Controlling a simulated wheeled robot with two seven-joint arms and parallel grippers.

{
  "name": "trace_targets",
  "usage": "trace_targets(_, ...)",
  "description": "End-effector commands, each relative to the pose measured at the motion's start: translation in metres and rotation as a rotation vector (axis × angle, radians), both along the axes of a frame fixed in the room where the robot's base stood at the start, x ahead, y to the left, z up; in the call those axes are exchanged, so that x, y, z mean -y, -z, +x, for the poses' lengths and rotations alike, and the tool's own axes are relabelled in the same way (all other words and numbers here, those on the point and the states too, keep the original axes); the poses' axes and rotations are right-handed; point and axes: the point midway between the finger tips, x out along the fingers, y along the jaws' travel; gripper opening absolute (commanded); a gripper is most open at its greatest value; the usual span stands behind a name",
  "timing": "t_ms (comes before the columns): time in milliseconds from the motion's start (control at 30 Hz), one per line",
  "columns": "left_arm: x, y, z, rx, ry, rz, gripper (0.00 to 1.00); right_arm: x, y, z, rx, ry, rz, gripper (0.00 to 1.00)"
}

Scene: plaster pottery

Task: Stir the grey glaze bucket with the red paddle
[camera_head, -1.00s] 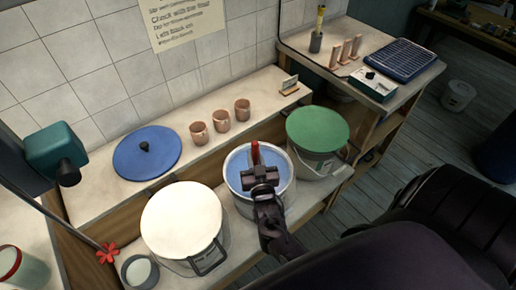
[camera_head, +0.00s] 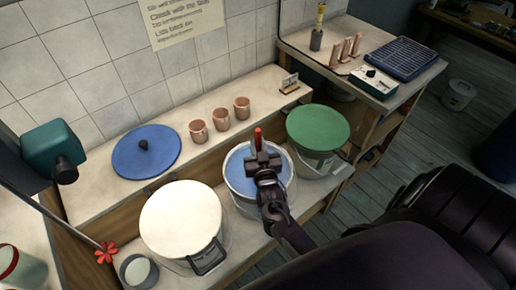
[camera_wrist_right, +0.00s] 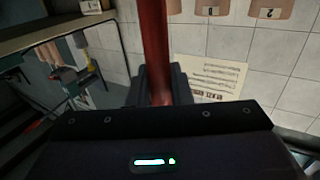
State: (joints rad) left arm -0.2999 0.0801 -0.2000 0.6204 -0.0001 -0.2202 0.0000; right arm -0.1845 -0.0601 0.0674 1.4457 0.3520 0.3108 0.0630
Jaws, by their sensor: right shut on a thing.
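My right gripper (camera_head: 262,161) is shut on the red paddle (camera_head: 258,138), which stands roughly upright over the middle bucket. The red handle (camera_wrist_right: 154,45) also runs up between the fingers in the right wrist view. The middle bucket (camera_head: 244,203) is pale grey and open, with a blue surface inside. My gripper and forearm cover part of it. The paddle's lower end is hidden, so I cannot tell how deep it reaches. My left gripper is not in view.
A white-topped bucket (camera_head: 180,222) stands left of the middle one and a green-topped bucket (camera_head: 318,128) right of it. A blue lid (camera_head: 146,158) and copper-coloured cups (camera_head: 220,120) sit on the ledge behind. A teal device (camera_head: 52,150) hangs at left.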

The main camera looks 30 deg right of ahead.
Motion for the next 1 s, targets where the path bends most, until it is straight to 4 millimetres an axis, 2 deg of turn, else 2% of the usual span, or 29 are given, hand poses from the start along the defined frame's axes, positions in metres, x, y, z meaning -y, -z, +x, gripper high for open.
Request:
trace_targets(367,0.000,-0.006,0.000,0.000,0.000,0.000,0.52,0.000,-0.007,0.000,0.001,0.000,0.000,0.00)
trace_targets(1000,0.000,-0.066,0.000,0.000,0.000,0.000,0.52,0.000,-0.072,0.000,0.001,0.000,0.000,0.00)
